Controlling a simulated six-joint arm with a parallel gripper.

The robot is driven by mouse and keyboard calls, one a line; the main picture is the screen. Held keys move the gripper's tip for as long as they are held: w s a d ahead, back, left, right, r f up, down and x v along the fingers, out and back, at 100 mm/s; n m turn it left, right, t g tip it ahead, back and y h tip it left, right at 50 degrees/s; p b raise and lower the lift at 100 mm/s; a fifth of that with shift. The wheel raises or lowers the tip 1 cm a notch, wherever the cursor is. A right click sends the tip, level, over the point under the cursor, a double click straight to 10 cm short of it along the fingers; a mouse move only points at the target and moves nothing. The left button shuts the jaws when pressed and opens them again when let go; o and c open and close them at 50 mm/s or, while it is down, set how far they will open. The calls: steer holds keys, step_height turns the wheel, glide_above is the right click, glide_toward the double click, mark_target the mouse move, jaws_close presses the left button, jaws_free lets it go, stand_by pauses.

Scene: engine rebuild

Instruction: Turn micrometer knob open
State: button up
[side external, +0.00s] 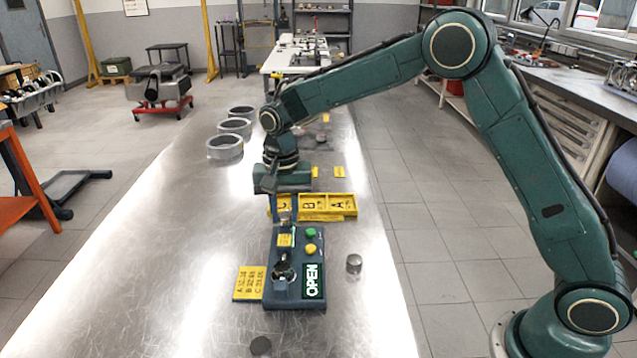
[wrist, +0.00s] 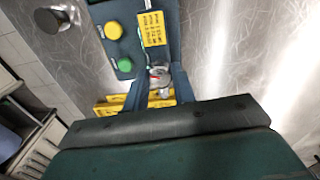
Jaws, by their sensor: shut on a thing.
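The micrometer device (side external: 265,290) is a dark blue box on the metal bench, with a bright "OPEN" display (side external: 312,280) and a metal measuring holder (side external: 283,285) at its near end. My gripper (side external: 284,215) is over the far end of the box, pointing down. In the wrist view my gripper (wrist: 158,88) has its fingers around a small metallic knob (wrist: 160,75) at the end of the box. It is shut on the knob. The fingers hide much of the knob, and its turn angle cannot be told. Green (side external: 311,233) and yellow (side external: 310,248) buttons sit beside it.
A yellow tray (side external: 345,204) with lettered compartments lies just behind the box. A yellow size card (side external: 249,284) lies at its left. Several metal rings (side external: 225,148) are at the back left.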

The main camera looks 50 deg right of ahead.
mark_target(285, 215)
steer(key=shift+r+m, duration=0.1)
steer(key=shift+m, duration=0.5)
steer(key=o, duration=1)
step_height(285, 215, up, 14)
stand_by(0.4)
